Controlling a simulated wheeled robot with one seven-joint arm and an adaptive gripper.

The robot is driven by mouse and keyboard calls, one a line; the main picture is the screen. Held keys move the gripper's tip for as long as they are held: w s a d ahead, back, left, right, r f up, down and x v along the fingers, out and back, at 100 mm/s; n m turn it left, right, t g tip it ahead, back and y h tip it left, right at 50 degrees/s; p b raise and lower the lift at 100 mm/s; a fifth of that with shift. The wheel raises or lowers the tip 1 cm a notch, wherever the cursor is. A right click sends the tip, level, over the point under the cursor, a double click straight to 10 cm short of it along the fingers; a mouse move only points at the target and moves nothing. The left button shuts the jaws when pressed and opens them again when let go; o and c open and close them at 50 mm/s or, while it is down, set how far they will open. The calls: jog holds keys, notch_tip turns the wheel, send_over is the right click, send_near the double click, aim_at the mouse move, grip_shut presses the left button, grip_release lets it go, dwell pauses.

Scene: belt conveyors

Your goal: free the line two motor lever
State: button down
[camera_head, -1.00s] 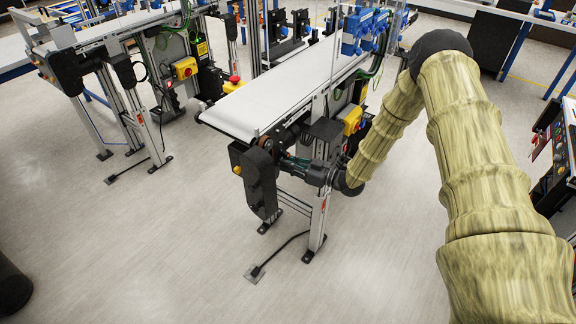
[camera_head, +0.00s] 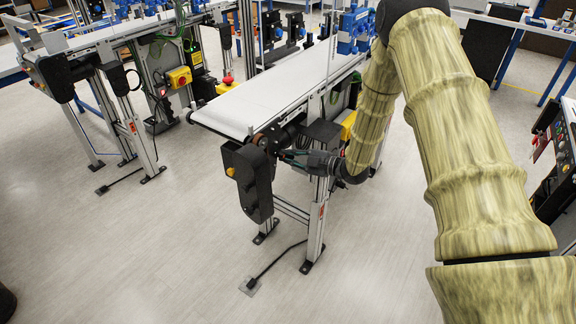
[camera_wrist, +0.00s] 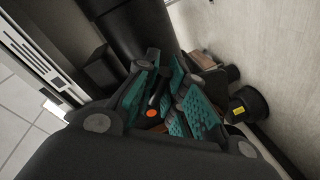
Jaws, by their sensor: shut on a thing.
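My gripper (camera_head: 284,154) reaches in from the right at the near end of the middle conveyor (camera_head: 262,98), beside the dark motor and drive parts (camera_head: 282,136) under the belt. In the wrist view, its teal-padded fingers (camera_wrist: 168,103) are closed around a slim dark lever (camera_wrist: 158,94). An orange round spot (camera_wrist: 152,113) shows between the pads. The lever is mostly hidden by the fingers, and its exact position cannot be told. In the head view the lever itself cannot be made out.
A black box with a yellow knob (camera_head: 247,180) hangs left of my gripper. A conveyor leg (camera_head: 316,215) stands just below it, with a floor cable (camera_head: 275,262). Another conveyor (camera_head: 100,38) stands at the left. The floor in front is clear.

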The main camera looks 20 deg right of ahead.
jog(key=n+b, duration=0.3)
jog(key=r+n+h+b, duration=0.1)
jog(key=shift+w+d+r+n+t, duration=0.1)
jog(key=shift+w+d+n+t, duration=0.05)
jog(key=shift+d+n+t, duration=0.2)
jog(key=shift+r+n+t+h+b, duration=0.35)
jog(key=shift+r+n+b, duration=0.3)
jog(key=shift+n+b, duration=0.75)
jog(key=shift+r, duration=0.1)
jog(key=c, duration=1.5)
grip_release()
jog(key=v, duration=1.2)
jog(key=shift+r, duration=0.15)
